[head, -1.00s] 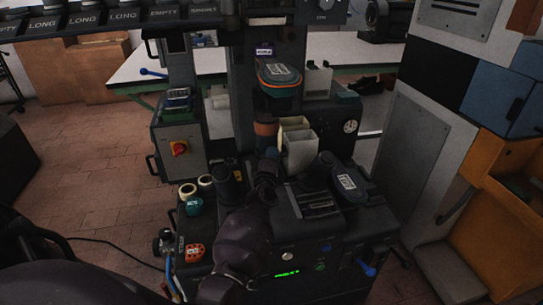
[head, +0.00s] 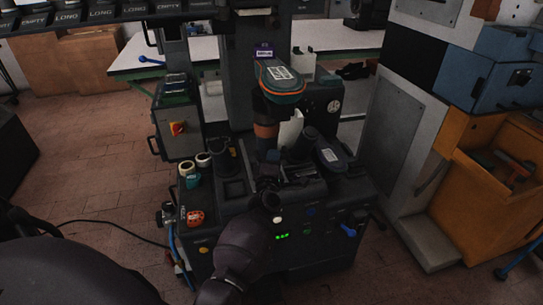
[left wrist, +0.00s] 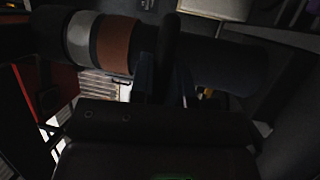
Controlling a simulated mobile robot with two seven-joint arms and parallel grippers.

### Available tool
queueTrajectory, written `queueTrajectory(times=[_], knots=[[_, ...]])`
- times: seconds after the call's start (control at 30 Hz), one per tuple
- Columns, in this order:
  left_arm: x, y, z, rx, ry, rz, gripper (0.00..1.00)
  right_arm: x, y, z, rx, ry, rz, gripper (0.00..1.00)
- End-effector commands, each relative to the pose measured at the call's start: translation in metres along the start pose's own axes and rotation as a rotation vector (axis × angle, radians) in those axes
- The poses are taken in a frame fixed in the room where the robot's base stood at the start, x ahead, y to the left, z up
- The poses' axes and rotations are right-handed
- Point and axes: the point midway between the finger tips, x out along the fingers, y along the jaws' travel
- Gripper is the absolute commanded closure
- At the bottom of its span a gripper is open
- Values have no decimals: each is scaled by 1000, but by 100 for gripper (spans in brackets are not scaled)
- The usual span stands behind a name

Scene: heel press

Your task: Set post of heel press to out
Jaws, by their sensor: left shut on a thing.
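The heel press (head: 290,225) is a dark machine in the middle of the head view. Its upright post (head: 266,135) is dark with a brown-orange band, below a dark head with an orange-edged pad. In the left wrist view the post (left wrist: 118,44) lies across the top, with a brown and a grey band. My left gripper (head: 266,182) reaches up to the front of the post. In the left wrist view its fingers (left wrist: 167,78) are shut on a dark bar (left wrist: 168,45) in front of the post. Fingertip contact is dark and partly hidden. My right gripper is not in view.
Tape rolls (head: 190,172) and a dark cup sit on the press's left. A grey box with a red switch (head: 178,128) stands left. An orange cabinet (head: 480,170) is at right. Floor at left is mostly open.

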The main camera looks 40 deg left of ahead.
Motion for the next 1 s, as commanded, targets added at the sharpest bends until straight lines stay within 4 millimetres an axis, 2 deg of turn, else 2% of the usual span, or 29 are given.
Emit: queueTrajectory(times=[0.63,0.67,0.8,1.0], knots=[[-7,-1,4,0,-2,-3,100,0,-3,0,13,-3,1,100],[-7,-1,4,0,-2,-4,80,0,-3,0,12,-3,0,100],[-7,-1,3,0,-1,-3,59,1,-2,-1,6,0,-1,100],[-6,0,3,1,0,-1,58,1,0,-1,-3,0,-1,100]])
